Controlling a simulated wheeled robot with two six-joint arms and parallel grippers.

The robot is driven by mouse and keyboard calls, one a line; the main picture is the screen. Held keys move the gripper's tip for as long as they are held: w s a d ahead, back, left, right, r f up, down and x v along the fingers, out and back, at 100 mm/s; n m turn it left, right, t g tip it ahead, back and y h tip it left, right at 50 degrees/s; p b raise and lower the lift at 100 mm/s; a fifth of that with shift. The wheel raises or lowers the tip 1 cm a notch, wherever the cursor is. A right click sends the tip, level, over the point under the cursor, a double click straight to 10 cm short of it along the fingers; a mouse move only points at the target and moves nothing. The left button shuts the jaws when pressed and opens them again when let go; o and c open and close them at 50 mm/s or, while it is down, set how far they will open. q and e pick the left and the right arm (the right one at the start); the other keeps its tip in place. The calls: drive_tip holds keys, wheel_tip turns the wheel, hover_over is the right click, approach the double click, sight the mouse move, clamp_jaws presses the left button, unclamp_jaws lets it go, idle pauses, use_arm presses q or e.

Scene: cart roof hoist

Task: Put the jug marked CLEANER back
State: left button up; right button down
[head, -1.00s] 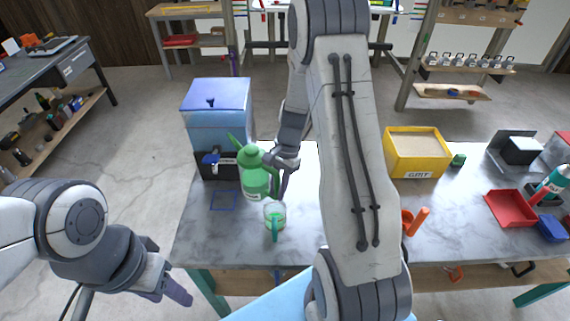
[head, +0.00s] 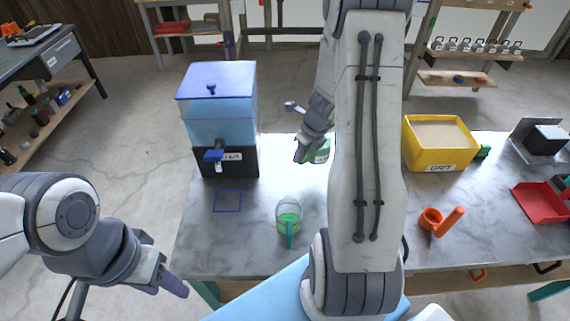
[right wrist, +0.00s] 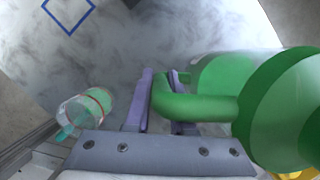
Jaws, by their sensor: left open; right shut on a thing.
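The green jug (head: 318,152) is mostly hidden behind my right arm in the head view; part of its body and a pale label edge show. In the right wrist view the jug (right wrist: 275,105) is large at the right, its handle (right wrist: 195,107) between my fingers. My right gripper (head: 303,150) is shut on that handle; it also shows in the right wrist view (right wrist: 160,90). I cannot tell whether the jug touches the table. A blue square outline (head: 228,211) on the table is empty. My left gripper (head: 165,277) is open and empty, left of the table's front edge.
A clear cup with green liquid (head: 289,217) stands near the front edge. A blue dispenser with a tap (head: 222,118) stands behind the outline. A yellow GRIT box (head: 430,151), an orange cup (head: 431,221) and a red tray (head: 540,203) are to the right.

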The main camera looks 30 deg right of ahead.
drive_tip(key=shift+w+a+f+b, duration=0.4)
drive_tip(key=shift+w+f, duration=0.45)
drive_tip(key=shift+f, duration=0.35)
drive_tip(key=shift+w+a+f+b, duration=0.25)
drive_tip(key=shift+w+a+f, duration=0.25)
drive_tip(key=shift+w+f, duration=0.55)
drive_tip(key=shift+w+a+f+b, duration=0.4)
drive_tip(key=shift+w+f, duration=0.2)
drive_tip(key=shift+f, duration=0.8)
drive_tip(key=shift+f, duration=0.15)
drive_tip(key=c, duration=0.8)
unclamp_jaws()
drive_tip(key=shift+o, duration=0.2)
